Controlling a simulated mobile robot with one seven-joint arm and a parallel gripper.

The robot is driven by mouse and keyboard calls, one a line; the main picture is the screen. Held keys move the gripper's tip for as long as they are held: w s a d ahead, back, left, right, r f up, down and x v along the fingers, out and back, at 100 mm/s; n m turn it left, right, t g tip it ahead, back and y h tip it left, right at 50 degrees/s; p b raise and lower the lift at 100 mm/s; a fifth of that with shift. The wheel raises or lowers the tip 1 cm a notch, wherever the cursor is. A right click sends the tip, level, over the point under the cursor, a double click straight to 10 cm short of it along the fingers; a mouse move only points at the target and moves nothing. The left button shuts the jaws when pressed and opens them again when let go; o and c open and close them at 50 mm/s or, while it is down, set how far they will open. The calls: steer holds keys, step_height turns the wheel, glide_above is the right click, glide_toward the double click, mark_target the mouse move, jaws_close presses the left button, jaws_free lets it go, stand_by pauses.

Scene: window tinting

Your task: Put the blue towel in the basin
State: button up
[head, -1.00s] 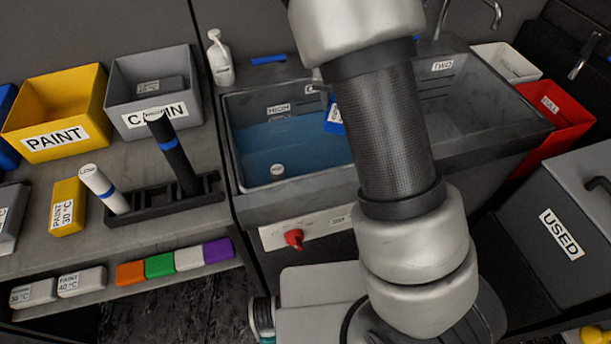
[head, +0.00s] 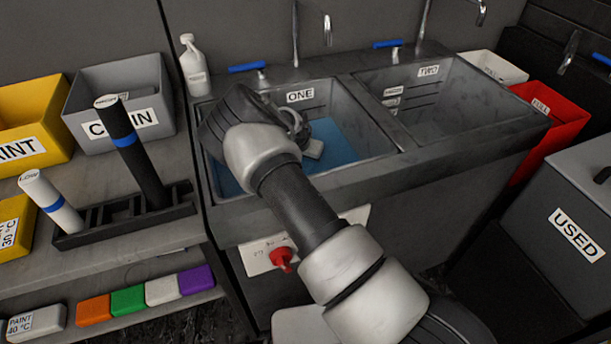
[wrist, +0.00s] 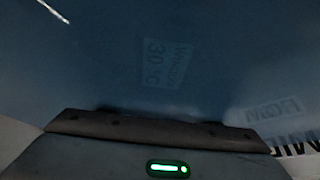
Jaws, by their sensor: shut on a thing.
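The basin marked ONE (head: 372,135) is the left sink in the head view, with blue water in it. My arm reaches down into this basin, and my wrist hides its left part. In the wrist view, my gripper (wrist: 160,125) is shut, its dark edge across the bottom, with dim blue filling the view above it. A faint label, apparently WINDOW 30 °C, marks the blue towel (wrist: 168,65) there. The towel's outline is not clear against the blue. In the head view, the towel and my fingertips are mostly hidden behind the wrist.
The sink TWO (head: 470,95) adjoins on the right. A red bin (head: 550,115) and a grey USED bin (head: 570,225) stand beyond. A red knob (head: 282,258) is on the sink front.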

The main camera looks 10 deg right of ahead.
steer(key=shift+f+b, duration=0.3)
steer(key=shift+f, duration=1.65)
steer(key=shift+f+b, duration=0.3)
steer(key=o, duration=1.2)
steer(key=shift+r, duration=0.1)
steer(key=shift+c, duration=0.2)
